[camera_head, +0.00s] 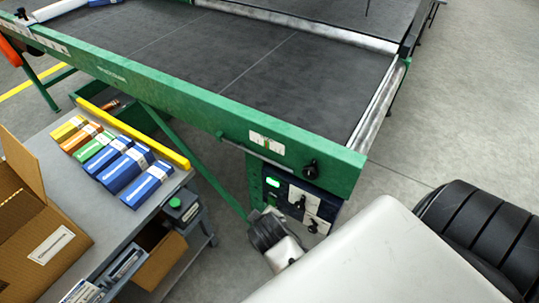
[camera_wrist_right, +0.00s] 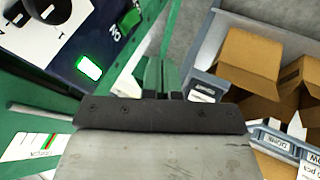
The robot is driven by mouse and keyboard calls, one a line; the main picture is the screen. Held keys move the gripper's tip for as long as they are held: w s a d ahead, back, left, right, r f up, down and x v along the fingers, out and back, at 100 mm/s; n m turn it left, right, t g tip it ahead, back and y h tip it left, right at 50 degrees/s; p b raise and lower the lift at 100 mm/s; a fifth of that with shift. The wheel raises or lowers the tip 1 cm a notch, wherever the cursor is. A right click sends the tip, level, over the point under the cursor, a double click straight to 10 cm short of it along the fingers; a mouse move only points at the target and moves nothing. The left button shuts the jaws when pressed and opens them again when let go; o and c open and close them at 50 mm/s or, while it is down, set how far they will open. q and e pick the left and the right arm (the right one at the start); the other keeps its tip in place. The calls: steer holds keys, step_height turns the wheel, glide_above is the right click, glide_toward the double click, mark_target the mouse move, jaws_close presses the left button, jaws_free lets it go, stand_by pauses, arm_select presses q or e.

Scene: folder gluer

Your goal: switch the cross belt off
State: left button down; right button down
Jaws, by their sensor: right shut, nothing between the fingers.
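The cross belt (camera_head: 250,50) is a wide dark belt in a green frame. A dark blue control box (camera_head: 286,190) hangs under the frame's near corner, with black rotary knobs (camera_head: 300,202) on white plates and a lit green lamp (camera_head: 273,182). In the right wrist view the lit lamp (camera_wrist_right: 89,67), a green button (camera_wrist_right: 128,18) and part of a knob plate (camera_wrist_right: 45,10) show at upper left. My right gripper (camera_wrist_right: 163,75) is shut and empty, beside the box and apart from the knobs. My left gripper is out of view.
A grey bench (camera_head: 110,225) at left carries coloured cartons (camera_head: 122,170) and an open cardboard box (camera_head: 35,235). Open boxes (camera_wrist_right: 250,60) show at right in the wrist view. Floor at right is clear.

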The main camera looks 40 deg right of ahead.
mark_target(272, 202)
steer(key=shift+f, duration=0.15)
steer(key=w+d+f+b, duration=0.2)
steer(key=w+d+f, duration=0.4)
steer(key=f, duration=0.2)
steer(key=shift+w+d+f+b, duration=0.2)
steer(key=shift+w+f+b, duration=0.05)
steer(key=shift+w+b, duration=0.05)
